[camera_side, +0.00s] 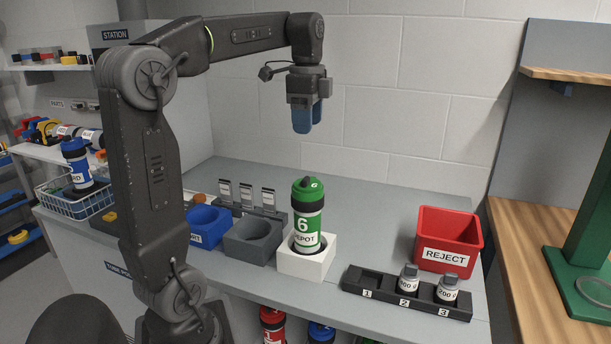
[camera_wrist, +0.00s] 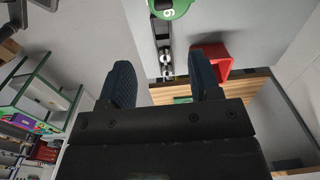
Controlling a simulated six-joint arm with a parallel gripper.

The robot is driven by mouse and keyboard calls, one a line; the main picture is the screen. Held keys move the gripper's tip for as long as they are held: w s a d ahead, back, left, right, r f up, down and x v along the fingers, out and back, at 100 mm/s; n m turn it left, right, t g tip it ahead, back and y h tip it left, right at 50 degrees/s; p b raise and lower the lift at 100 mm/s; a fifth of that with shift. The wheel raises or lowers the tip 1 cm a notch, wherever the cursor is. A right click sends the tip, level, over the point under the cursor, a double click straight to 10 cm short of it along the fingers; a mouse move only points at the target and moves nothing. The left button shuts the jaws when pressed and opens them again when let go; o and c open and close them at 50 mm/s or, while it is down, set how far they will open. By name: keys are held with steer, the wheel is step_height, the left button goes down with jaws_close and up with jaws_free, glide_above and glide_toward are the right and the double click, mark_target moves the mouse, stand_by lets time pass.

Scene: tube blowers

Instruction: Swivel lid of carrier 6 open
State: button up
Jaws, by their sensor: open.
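Carrier 6 (camera_side: 307,222) is a green cylinder with dark bands, a white "6" and a "DEPOT" label. It stands upright in a white holder (camera_side: 305,262) on the grey bench. Its green lid (camera_side: 308,187) sits on top and looks closed. My gripper (camera_side: 308,130) hangs in the air above and slightly behind carrier 6, pointing down, with blue fingers. In the wrist view its fingers (camera_wrist: 163,92) are apart with nothing between them.
A blue holder (camera_side: 208,226) and an empty grey holder (camera_side: 253,240) stand left of carrier 6. A black rack (camera_side: 372,287) with two weights in slots 2 and 3 is at the front right. A red REJECT bin (camera_side: 449,236) stands behind it. Small upright cards stand behind the holders.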

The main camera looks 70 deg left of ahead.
mark_target(306, 177)
steer(key=shift+m, duration=0.3)
steer(key=f, duration=0.4)
steer(key=a+f, duration=0.1)
steer(key=f, duration=0.8)
steer(key=shift+a+f, duration=0.15)
steer(key=shift+f, duration=0.1)
steer(key=c, duration=0.9)
steer(key=shift+w, duration=0.1)
